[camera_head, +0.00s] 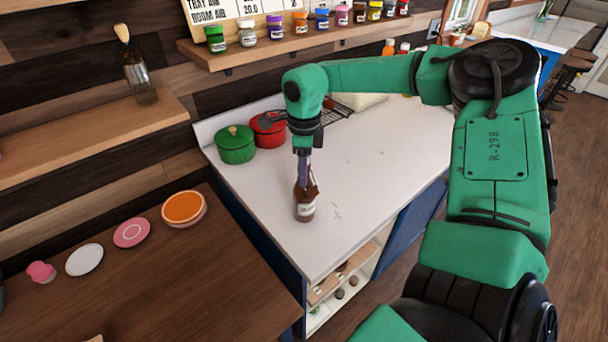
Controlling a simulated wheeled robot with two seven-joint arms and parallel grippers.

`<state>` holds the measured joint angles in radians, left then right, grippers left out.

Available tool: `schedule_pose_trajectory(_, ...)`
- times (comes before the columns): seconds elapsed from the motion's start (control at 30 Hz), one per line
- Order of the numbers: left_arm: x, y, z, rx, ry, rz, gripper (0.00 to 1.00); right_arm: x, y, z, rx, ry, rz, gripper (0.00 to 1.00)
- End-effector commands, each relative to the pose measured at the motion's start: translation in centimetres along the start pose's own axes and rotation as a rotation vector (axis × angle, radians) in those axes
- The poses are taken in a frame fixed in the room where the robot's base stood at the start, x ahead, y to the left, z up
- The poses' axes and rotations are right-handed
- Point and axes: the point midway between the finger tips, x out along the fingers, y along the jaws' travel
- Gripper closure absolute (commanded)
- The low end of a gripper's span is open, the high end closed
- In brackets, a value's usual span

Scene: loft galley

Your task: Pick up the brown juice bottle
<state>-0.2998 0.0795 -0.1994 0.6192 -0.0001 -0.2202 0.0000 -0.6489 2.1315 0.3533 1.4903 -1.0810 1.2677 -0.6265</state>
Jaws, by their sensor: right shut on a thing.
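The brown juice bottle (305,208) has a pale label and stands upright at the near left part of the white counter. My right gripper (304,170) points down over it and is shut on its upper part. The fingers hide some of the bottle's neck and top. The base of the bottle appears to be at the counter surface; I cannot tell whether it touches. My left gripper is not in view.
A green pot (236,146) and a red pot (267,130) stand behind the bottle to the left. The white counter (365,190) is clear to the right. A wooden table (170,265) with plates is at left. Spice jars line a shelf (300,45) above.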

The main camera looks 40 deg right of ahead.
Motion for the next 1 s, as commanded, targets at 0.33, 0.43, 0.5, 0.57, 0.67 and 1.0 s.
schedule_pose_trajectory(0.33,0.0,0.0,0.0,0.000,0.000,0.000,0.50,-0.1,0.0,0.1,0.000,-0.002,-0.001,1.00)
schedule_pose_trajectory(0.43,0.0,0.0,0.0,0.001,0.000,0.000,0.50,-0.1,0.0,0.1,0.000,-0.002,-0.001,1.00)
schedule_pose_trajectory(0.5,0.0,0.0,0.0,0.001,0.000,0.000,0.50,-0.1,0.0,0.1,0.000,-0.002,-0.001,1.00)
schedule_pose_trajectory(0.57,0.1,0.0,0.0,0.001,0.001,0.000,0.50,-0.2,0.0,0.1,0.000,-0.002,-0.002,1.00)
schedule_pose_trajectory(0.67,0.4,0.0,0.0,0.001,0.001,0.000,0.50,-0.8,-0.1,0.1,0.000,-0.003,-0.004,1.00)
schedule_pose_trajectory(1.0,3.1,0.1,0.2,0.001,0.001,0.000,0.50,-9.5,-0.1,0.1,0.001,-0.005,-0.010,1.00)
